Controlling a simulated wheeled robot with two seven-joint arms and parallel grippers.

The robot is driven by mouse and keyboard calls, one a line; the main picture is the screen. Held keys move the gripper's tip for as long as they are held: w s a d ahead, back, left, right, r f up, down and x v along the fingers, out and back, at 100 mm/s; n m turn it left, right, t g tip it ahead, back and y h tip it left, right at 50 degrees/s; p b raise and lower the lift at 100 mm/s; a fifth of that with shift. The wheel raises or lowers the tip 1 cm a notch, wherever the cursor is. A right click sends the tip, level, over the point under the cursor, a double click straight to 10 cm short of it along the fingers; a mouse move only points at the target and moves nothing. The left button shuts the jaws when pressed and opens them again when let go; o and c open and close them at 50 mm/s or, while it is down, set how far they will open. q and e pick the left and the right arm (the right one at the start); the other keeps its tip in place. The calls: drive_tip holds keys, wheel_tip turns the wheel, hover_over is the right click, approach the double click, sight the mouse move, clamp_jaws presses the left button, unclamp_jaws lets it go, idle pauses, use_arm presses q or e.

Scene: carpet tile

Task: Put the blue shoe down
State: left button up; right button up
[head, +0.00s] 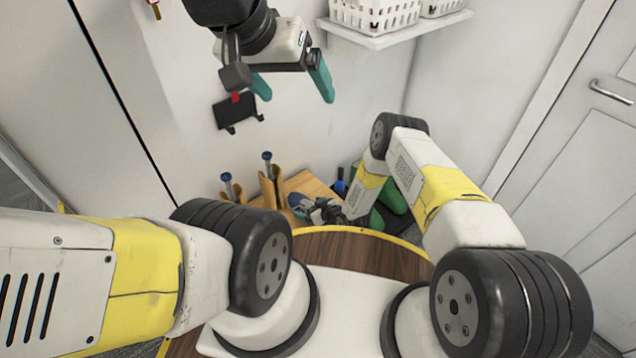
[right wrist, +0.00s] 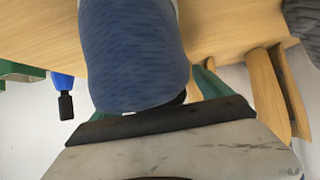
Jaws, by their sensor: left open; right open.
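The blue shoe (head: 299,201) lies on a light wooden rack (head: 306,182) low by the wall in the head view. In the right wrist view the blue shoe (right wrist: 135,50) is large, with its end close to my gripper's body and the wood behind it. My right gripper (head: 318,208) is open at the shoe. One of its green fingers shows beside the shoe in the right wrist view; whether the fingers touch it I cannot tell. My left gripper (head: 292,88) is open and empty, high up in front of the wall, with its teal fingers apart.
Wooden holders with blue-topped posts (head: 267,166) stand left of the shoe. Green objects (head: 391,195) lie right of my right gripper. A black wall holder (head: 238,112) hangs below my left gripper. A shelf (head: 395,34) carries white baskets (head: 375,14). A door is at the right.

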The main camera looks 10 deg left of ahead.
drive_tip(key=shift+r, duration=0.1)
drive_tip(key=c, duration=1.9)
